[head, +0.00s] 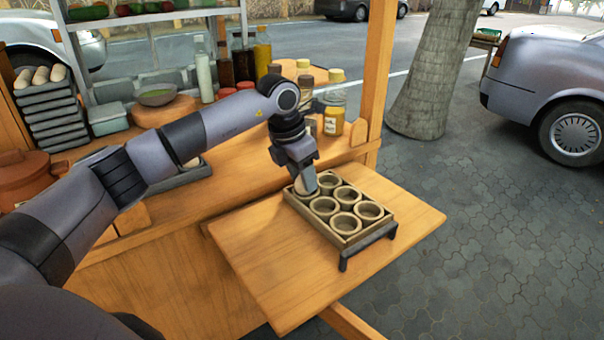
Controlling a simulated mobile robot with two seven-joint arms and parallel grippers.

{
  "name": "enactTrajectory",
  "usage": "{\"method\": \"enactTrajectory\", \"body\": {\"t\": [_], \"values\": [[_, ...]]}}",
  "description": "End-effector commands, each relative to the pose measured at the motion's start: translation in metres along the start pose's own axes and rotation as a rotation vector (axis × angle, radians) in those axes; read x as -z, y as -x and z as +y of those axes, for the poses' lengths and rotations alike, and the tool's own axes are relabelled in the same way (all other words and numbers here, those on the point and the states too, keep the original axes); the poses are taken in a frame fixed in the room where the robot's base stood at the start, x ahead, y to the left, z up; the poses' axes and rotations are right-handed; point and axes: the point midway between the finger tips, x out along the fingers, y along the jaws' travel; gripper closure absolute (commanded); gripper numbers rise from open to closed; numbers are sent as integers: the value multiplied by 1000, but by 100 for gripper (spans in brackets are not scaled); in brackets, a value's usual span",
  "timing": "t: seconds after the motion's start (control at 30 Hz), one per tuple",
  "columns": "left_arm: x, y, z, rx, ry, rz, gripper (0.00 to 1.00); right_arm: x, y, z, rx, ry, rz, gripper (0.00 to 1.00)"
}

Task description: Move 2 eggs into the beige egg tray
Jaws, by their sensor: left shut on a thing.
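The beige egg tray (328,229) stands on a fold-out wooden board, with round cups in two rows. The cups that I can see clearly look empty. My left gripper (306,188) points down over the tray's back left corner cup. It is shut on a pale egg (309,182), which shows only in part between the fingers, low at the cup. I cannot tell whether the egg touches the cup. My right gripper is out of view.
A dark tray (188,177) lies on the counter, partly hidden behind my left arm. Bottles and jars (334,115) stand behind the gripper, near a wooden post (377,65). The wooden board (262,262) is clear left of and in front of the egg tray.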

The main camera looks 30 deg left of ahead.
Motion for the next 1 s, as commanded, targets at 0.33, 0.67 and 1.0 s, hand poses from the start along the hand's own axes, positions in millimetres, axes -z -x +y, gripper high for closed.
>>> {"method": "enactTrajectory", "body": {"t": [0.33, 0.67, 1.0], "values": [[0, 0, 0, 0, 0, 1, 28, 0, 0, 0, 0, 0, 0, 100], [0, 0, 0, 0, 0, 1, 28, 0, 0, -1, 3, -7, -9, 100], [0, 53, 0, -2, -1, -2, 28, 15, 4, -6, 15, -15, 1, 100]]}}
